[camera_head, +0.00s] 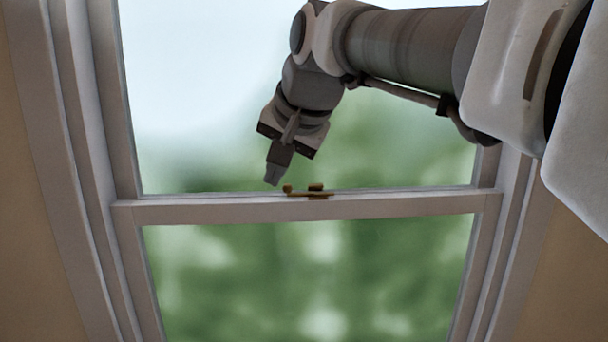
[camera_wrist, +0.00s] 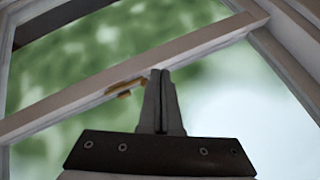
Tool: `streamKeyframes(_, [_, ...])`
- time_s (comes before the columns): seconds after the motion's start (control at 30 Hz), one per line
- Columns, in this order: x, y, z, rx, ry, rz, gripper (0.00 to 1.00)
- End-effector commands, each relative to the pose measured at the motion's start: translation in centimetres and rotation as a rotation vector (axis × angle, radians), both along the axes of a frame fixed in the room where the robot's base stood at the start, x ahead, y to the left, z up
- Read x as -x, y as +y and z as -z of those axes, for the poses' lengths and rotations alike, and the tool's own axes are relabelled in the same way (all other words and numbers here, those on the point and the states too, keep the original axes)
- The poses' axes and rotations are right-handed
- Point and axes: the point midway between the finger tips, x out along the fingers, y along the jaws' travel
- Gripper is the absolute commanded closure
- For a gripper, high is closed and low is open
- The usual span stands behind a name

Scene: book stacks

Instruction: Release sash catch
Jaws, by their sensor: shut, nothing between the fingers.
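The brass sash catch (camera_head: 316,190) sits on top of the meeting rail (camera_head: 400,205), near the middle of the window. Its lever lies along the rail, with a small knob at its left end. My gripper (camera_head: 272,182) is shut and empty, pointing down just left of the knob and slightly above it. In the wrist view the closed fingertips of my gripper (camera_wrist: 160,72) reach up to the rail (camera_wrist: 215,40), just right of the catch (camera_wrist: 126,88). The fingers hide part of the catch there. I cannot tell whether they touch it.
The window frame (camera_head: 105,130) rises on both sides, with tan wall (camera_head: 30,220) beyond it. Glass fills the upper and lower sashes, with blurred greenery behind. The rail is bare on both sides of the catch.

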Motion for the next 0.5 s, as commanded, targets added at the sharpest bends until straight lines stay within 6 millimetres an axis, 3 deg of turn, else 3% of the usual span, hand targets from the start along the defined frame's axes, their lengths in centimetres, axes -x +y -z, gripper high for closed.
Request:
streamKeyframes(0.2, [0.2,-0.27,-1.09,0.0,0.001,0.001,1.0])
streamKeyframes(0.5, [0.24,-0.27,-1.15,0.001,0.0,0.0,1.0])
